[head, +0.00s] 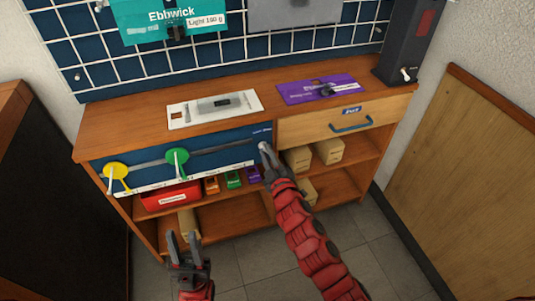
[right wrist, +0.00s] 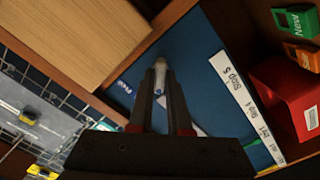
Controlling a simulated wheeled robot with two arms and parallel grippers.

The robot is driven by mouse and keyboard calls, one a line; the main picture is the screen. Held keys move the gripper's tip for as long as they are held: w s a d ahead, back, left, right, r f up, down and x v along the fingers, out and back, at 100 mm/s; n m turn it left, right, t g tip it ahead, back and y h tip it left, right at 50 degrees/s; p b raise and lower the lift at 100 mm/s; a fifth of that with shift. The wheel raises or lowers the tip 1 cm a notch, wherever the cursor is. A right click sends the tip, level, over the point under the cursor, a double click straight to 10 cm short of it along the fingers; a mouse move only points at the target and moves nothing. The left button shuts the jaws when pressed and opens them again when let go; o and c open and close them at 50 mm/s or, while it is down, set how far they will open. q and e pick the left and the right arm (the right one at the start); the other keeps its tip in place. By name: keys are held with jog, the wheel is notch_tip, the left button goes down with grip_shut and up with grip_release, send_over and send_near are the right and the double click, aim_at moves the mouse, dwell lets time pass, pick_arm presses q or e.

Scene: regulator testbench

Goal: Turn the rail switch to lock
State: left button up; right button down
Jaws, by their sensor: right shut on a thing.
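A blue panel (head: 224,142) on the bench front carries a horizontal rail with a yellow disc (head: 115,172) and a green disc (head: 176,157). My right gripper (head: 264,148) is at the panel's right end, shut on a small pale knob, which looks like the rail switch. In the right wrist view the knob (right wrist: 160,66) shows between the fingertips, against the blue panel. Its setting cannot be read, and the fingers partly hide it. My left gripper (head: 182,238) is open and empty, low in front of the bench, apart from the panel.
A wooden drawer (head: 370,118) with a blue handle is right of the panel. Shelves below hold a red box (head: 172,197), small coloured boxes and cardboard boxes (head: 329,151). A white plate (head: 190,112) and a purple plate (head: 310,88) lie on the top. A dark post (head: 409,40) stands at right.

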jog(key=shift+n, duration=0.3)
dwell(0.4)
jog(key=c, duration=0.9)
grip_release()
jog(key=shift+o, duration=0.2)
jog(key=shift+s, duration=0.1)
jog(key=p+v, duration=0.2)
jog(key=v, duration=1.5)
jog(key=shift+s, duration=0.1)
jog(key=shift+r, duration=0.1)
